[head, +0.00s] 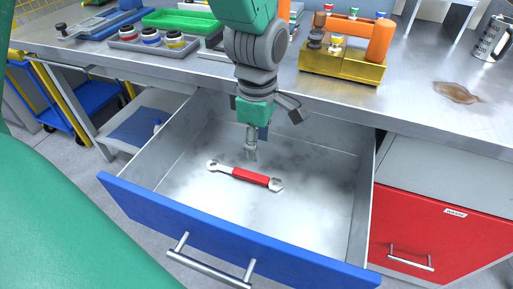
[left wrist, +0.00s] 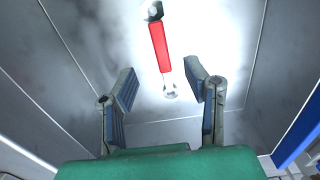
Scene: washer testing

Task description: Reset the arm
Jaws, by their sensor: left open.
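My left gripper (head: 254,149) points down into the open drawer (head: 200,236), above the wrench. In the left wrist view its two fingers (left wrist: 161,82) are spread apart with nothing between the tips. A wrench with a red handle (head: 250,177) and metal ends lies on the drawer's grey floor. In the left wrist view the wrench (left wrist: 160,48) lies beyond the fingers, its near end in line with the gap. The gripper appears clear of it. My right gripper is in neither view.
The blue-fronted drawer has raised walls around the gripper. A metal worktop (head: 425,105) behind holds a gold fixture with an orange handle (head: 345,62), a grey tray of small jars (head: 153,45), a green tray (head: 180,20) and a brown stain (head: 457,92). A closed red drawer (head: 440,232) is at right.

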